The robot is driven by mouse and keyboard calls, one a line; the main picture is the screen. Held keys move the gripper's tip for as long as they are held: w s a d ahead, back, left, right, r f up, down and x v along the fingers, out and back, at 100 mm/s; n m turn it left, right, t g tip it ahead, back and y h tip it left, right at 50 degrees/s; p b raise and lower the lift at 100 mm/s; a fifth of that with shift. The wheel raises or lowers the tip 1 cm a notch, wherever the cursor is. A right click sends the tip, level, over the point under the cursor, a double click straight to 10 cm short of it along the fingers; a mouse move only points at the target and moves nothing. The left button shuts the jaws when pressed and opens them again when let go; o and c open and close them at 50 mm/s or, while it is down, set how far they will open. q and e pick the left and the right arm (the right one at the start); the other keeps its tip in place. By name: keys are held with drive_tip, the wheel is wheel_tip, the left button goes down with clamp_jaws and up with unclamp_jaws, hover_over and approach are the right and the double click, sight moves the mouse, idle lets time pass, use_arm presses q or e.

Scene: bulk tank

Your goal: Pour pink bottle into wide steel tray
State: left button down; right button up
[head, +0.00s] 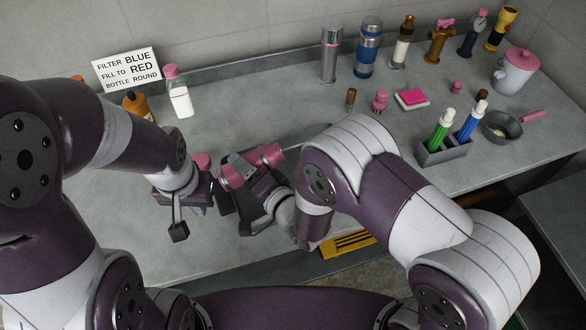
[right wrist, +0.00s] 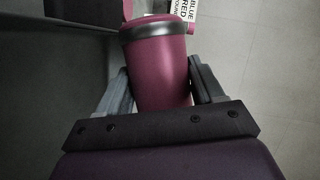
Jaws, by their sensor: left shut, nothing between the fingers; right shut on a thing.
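My right gripper (head: 247,176) is shut on the pink bottle (head: 270,155), which is tilted far over, close to lying on its side, above the bench. In the right wrist view the bottle (right wrist: 160,72) sits between both fingers, with a dark band near its far end. A grey rim, likely the wide steel tray (head: 304,132), shows behind the bottle; my right arm hides most of it. I cannot tell whether anything flows from the bottle. My left gripper (head: 178,231) is shut and empty, left of the bottle and low over the bench.
A sign (head: 127,68), a pink-capped white bottle (head: 180,98) and an orange bottle (head: 137,104) stand at the back left. Several flasks and bottles line the back right. A pen holder (head: 443,152) and a small pan (head: 502,126) are at right. A pink top (head: 201,160) shows behind my left gripper.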

sight(268, 157)
drive_tip(key=shift+w+d+m+y+b, duration=0.2)
drive_tip(key=shift+d+m+y+b, duration=0.1)
drive_tip(key=shift+d+m+b, duration=0.25)
idle(0.4)
drive_tip(key=shift+f+m+t+y+b, duration=0.15)
drive_tip(key=shift+m+t+y+b, duration=0.15)
drive_tip(key=shift+m+b, duration=0.45)
idle(0.6)
drive_tip(key=shift+d+r+m+y, duration=0.15)
drive_tip(key=shift+r+m+y, duration=0.15)
drive_tip(key=shift+r+m, duration=0.45)
idle(0.6)
drive_tip(key=shift+w+d+f+m+t+b, duration=0.15)
drive_tip(key=shift+d+m+t+b, duration=0.2)
drive_tip(key=shift+m+b, duration=0.35)
idle(0.5)
